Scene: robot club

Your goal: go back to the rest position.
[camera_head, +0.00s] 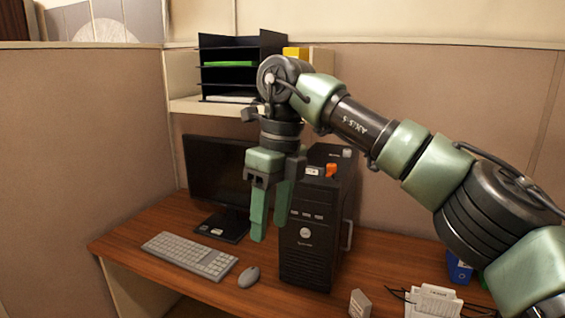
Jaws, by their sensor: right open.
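My right gripper (271,212) hangs fingers down in front of the black computer tower (308,245) and the right edge of the monitor. Its two green fingers are apart, and nothing shows between them. My right arm reaches in from the right side of the picture and covers part of the wall and shelf. My left gripper is not in view.
The wooden desk (385,262) holds a monitor (213,168), keyboard (190,255), mouse (249,277) and a small grey box (360,303). A shelf with a black tray rack (228,66) is behind.

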